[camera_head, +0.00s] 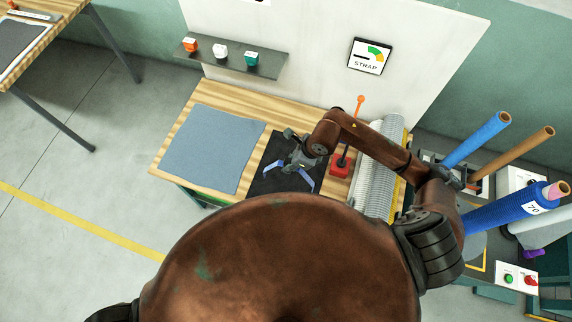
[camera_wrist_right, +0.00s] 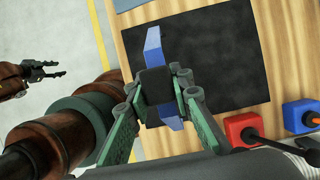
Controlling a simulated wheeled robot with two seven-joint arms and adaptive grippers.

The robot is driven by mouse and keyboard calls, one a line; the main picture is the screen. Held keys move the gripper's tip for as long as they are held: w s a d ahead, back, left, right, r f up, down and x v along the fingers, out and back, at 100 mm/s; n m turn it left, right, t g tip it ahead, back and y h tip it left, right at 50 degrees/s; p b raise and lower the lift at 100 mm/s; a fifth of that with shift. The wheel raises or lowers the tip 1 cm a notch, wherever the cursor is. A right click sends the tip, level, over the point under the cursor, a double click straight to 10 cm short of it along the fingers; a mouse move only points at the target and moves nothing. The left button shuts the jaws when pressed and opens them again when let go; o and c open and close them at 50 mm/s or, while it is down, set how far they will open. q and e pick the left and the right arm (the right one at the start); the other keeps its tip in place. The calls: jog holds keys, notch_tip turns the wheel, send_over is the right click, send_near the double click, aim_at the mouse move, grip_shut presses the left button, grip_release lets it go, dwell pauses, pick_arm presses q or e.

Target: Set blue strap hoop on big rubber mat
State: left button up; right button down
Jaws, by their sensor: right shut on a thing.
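My right gripper (camera_head: 300,158) is shut on the blue strap hoop (camera_head: 306,180). In the right wrist view, blue parts of the hoop (camera_wrist_right: 153,42) show on either side of a dark middle part between the green fingers (camera_wrist_right: 158,92). The hoop is over the black mat (camera_head: 262,182), which also shows in the wrist view (camera_wrist_right: 235,60); I cannot tell whether they touch. A larger blue-grey sheet (camera_head: 210,145) lies left of the black mat. I cannot tell which is the big rubber mat. My left gripper (camera_wrist_right: 58,70) is open and empty, away from the bench.
A red block with a lever (camera_head: 341,165) stands right of the black mat, beside a grey roll (camera_head: 388,165). Upright blue (camera_head: 478,138) and brown tubes stand farther right. A shelf (camera_head: 232,66) with small cups is behind the bench (camera_head: 250,98).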

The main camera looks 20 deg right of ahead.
jog(key=shift+w+a+f, duration=0.15)
jog(key=shift+w+f, duration=0.25)
jog(key=shift+f, duration=0.15)
jog(key=shift+w+a+f, duration=0.15)
jog(key=shift+w+f, duration=0.25)
jog(key=shift+f, duration=0.1)
notch_tip(320, 180, down, 3)
jog(key=shift+w+f+p, duration=0.1)
jog(key=shift+f+p, duration=0.05)
jog(key=shift+p, duration=0.5)
jog(key=c, duration=1.7)
grip_release()
jog(key=b+v, duration=0.1)
jog(key=v, duration=1.1)
jog(key=shift+d, duration=0.1)
